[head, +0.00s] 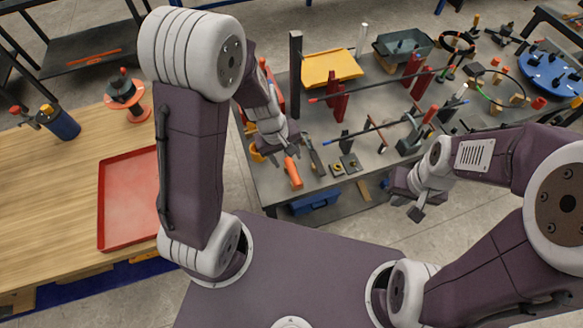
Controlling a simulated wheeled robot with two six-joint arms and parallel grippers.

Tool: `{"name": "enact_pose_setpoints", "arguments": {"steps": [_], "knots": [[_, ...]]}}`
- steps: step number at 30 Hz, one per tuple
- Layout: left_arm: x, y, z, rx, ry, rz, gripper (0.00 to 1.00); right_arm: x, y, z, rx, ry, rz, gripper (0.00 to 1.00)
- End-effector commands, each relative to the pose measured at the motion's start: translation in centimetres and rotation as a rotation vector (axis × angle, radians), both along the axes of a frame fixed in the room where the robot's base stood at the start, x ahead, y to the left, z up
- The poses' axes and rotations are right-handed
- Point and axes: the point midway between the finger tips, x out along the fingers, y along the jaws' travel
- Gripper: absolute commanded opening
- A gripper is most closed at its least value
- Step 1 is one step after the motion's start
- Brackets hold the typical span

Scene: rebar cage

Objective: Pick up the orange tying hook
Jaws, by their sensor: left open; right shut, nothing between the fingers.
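The orange tying hook (293,173) lies near the front left edge of the grey workbench (268,186), with its orange handle showing. Its upper end is close to my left gripper and partly hidden by it. My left gripper (283,152) is open, just above and behind the handle, with nothing held. I cannot tell whether a finger touches the hook. My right gripper (414,208) is shut and empty, in front of the bench's front edge and well to the right of the hook.
A dark tool (315,157) and small dark blocks with yellow parts (344,165) lie right of the hook. Red stands (338,103) hold rods further back. A yellow tray (331,68) is behind. A wooden table with an empty red tray (128,200) stands left.

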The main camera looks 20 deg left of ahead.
Motion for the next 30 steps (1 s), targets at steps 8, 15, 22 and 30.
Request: {"name": "enact_pose_setpoints", "arguments": {"steps": [8, 15, 22, 30], "knots": [[0.4, -0.5, -3.7, 0.001, 0.001, 0.0, 0.5, 0.0, 0.0, -1.6, 0.0, 0.0, 0.0, 0.0], [0.6, -0.9, -6.3, 0.002, 0.003, -0.001, 0.5, 0.0, 0.0, -3.0, 0.0, 0.0, 0.0, 0.0], [1.0, -1.3, -8.9, 0.001, -0.001, 0.0, 0.5, 0.0, 0.0, -4.3, 0.0, 0.0, 0.0, 0.0], [1.0, -1.4, -8.7, 0.001, -0.001, 0.0, 0.31, 0.0, 0.0, -4.1, 0.0, 0.0, 0.0, 0.0]]}}
